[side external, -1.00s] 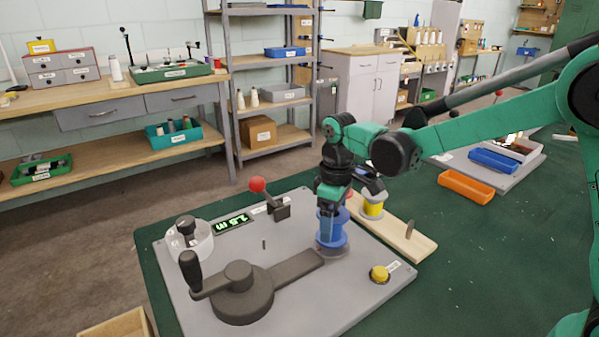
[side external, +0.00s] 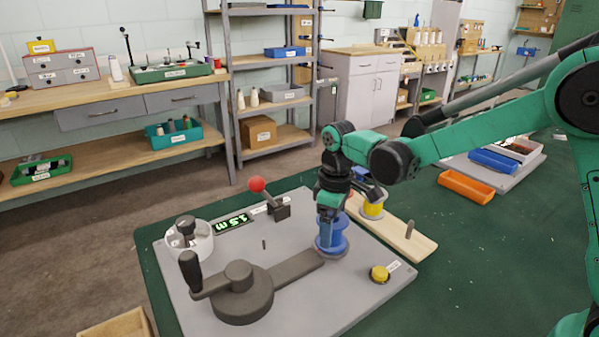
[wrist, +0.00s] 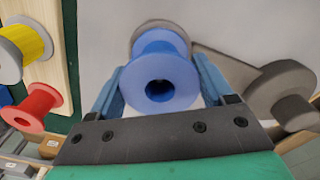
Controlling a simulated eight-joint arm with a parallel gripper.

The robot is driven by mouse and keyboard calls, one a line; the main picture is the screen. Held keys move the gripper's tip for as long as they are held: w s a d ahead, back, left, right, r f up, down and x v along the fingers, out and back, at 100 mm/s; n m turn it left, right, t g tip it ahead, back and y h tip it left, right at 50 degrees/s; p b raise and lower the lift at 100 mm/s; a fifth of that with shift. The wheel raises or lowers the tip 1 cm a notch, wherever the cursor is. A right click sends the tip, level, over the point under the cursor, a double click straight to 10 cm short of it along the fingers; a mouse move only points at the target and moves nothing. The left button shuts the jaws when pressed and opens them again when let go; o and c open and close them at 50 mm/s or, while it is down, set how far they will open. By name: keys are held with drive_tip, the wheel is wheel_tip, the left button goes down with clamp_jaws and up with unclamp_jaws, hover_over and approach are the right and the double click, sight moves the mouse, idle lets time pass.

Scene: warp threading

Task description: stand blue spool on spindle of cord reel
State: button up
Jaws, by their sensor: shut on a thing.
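The blue spool (side external: 331,238) is upright over the small round grey seat of the cord reel (side external: 242,293), where the dark bar ends. My gripper (side external: 331,212) points down and is shut on the spool's upper part. In the wrist view the spool (wrist: 165,75) lies between the two blue fingers (wrist: 163,88), its top flange facing the camera. Its centre hole looks dark, and I cannot see a spindle in it. The spool's lower flange is at or very close to the grey seat; I cannot tell if they touch.
A wooden board (side external: 408,240) behind the reel holds a yellow spool (side external: 373,206), a red spool and a bare peg. Orange and blue trays lie at right.

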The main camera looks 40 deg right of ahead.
drive_tip(key=shift+f, duration=0.15)
drive_tip(key=o, duration=1)
drive_tip(key=shift+r, duration=2.4)
drive_tip(key=shift+s+r, duration=0.2)
drive_tip(key=shift+r, duration=0.45)
drive_tip(key=s+m+t, duration=0.2)
drive_tip(key=s, duration=0.1)
drive_tip(key=s+d+r+m+t, duration=0.1)
drive_tip(key=s+m+t, duration=0.1)
drive_tip(key=s, duration=0.1)
drive_tip(key=s+d+r+m+t, duration=0.1)
drive_tip(key=s+m+t, duration=0.1)
drive_tip(key=s+t, duration=0.1)
drive_tip(key=shift+s, duration=0.45)
